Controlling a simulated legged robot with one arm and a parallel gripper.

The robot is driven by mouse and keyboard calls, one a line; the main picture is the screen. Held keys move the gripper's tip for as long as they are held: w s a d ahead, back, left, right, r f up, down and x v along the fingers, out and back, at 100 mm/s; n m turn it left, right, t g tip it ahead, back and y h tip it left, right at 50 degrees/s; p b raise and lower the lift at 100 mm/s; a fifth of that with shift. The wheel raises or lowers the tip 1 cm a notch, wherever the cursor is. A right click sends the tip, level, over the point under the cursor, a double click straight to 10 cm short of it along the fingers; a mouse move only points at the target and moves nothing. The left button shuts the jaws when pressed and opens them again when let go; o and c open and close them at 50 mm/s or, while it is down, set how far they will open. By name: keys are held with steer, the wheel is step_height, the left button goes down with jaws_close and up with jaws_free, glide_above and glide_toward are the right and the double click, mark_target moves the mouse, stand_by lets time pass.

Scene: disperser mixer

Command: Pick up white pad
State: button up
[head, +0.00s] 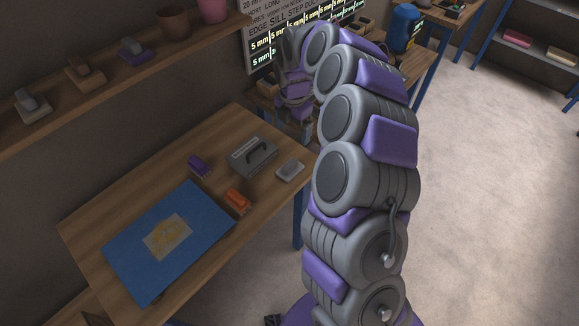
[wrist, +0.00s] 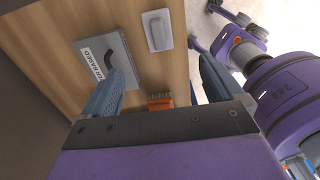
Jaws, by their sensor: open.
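The white pad (head: 290,170), a pale block with a raised grip, lies near the table's right end. In the wrist view the white pad (wrist: 157,31) is at the top, ahead of my gripper. My gripper (wrist: 163,72) is open and empty, with its two blue-grey fingers spread wide. The pad is beyond the fingertips and not touched. In the head view my gripper (head: 298,112) hangs beyond the pad, partly hidden by my arm.
A grey handled box (head: 252,156) lies beside the pad. An orange brush (head: 238,201), a purple block (head: 199,165) and a blue board (head: 165,240) with a yellowish patch lie on the wooden table (head: 105,213). A wall shelf (head: 110,88) holds several tools and pots.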

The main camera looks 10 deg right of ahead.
steer(key=b, duration=0.3)
glide_toward(290, 163)
steer(key=f, duration=0.3)
steer(key=d+f, duration=0.1)
steer(key=f, duration=0.1)
steer(key=shift+f, duration=0.25)
steer(key=shift+a+f+b, duration=0.2)
steer(key=shift+f+b, duration=0.05)
steer(key=shift+f, duration=0.65)
steer(key=shift+a+f+b, duration=0.15)
steer(key=shift+f+b, duration=0.1)
steer(key=shift+f, duration=0.6)
steer(key=shift+a+f+b, duration=0.2)
steer(key=shift+f+b, duration=0.05)
steer(key=shift+f, duration=0.65)
steer(key=c, duration=1.1)
steer(key=shift+c, duration=0.2)
steer(key=shift+r, duration=0.1)
steer(key=shift+r, duration=0.45)
step_height(290, 163, up, 3)
steer(key=shift+d+f+p, duration=0.1)
steer(key=shift+p, duration=0.65)
steer(key=s+d+r+p, duration=0.1)
steer(key=s+p, duration=0.1)
steer(key=s, duration=1.4)
steer(key=shift+d, duration=0.3)
steer(key=shift+r, duration=0.1)
